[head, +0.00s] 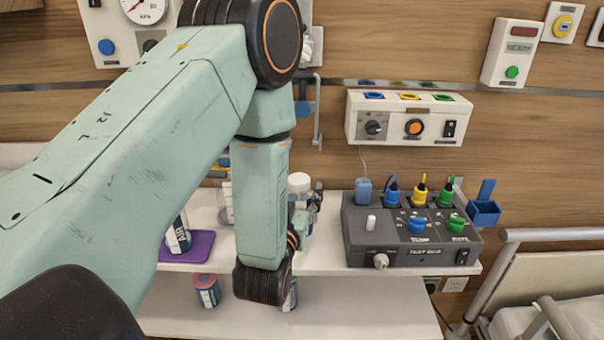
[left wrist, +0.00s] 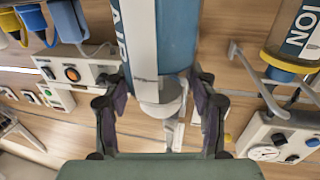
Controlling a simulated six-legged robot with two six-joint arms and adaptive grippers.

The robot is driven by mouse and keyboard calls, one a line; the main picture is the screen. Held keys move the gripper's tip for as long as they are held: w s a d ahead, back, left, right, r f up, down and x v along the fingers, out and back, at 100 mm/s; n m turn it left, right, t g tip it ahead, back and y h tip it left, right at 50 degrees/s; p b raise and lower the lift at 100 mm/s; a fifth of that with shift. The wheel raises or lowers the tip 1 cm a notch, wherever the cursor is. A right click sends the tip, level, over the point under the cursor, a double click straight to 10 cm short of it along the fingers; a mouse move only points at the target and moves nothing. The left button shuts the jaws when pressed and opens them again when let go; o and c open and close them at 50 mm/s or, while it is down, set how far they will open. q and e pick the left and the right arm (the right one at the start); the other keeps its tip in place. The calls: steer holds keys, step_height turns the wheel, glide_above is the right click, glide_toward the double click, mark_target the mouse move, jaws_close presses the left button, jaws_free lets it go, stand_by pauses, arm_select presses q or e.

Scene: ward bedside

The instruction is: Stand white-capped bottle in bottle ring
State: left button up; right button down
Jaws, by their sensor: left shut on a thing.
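My left gripper (head: 308,207) is shut on the white-capped bottle, seen partly behind my forearm in the head view. The bottle's white cap (head: 299,182) shows above the fingers, and its body is mostly hidden there. In the left wrist view, the fingers of my left gripper (left wrist: 163,110) stand on either side of the blue bottle with a white label (left wrist: 175,40). Its white cap end lies toward the palm side of that picture. I cannot make out the bottle ring with certainty in either view. My right gripper is not in view.
A grey control box (head: 412,235) stands right on the upper shelf. A pink-topped container (head: 206,290) is on the lower shelf (head: 370,310). A metal bracket (head: 318,115) hangs on the wall rail.

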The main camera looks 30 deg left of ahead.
arm_select(q)
steer(key=shift+w+r, duration=0.1)
steer(key=shift+w, duration=0.15)
steer(key=w+a+f+b, duration=0.2)
steer(key=w+a, duration=0.2)
steer(key=w, duration=0.3)
steer(key=shift+w+f, duration=0.2)
steer(key=shift+f, duration=0.2)
steer(key=shift+a, duration=0.15)
steer(key=shift+s+r, duration=0.1)
steer(key=shift+s, duration=0.05)
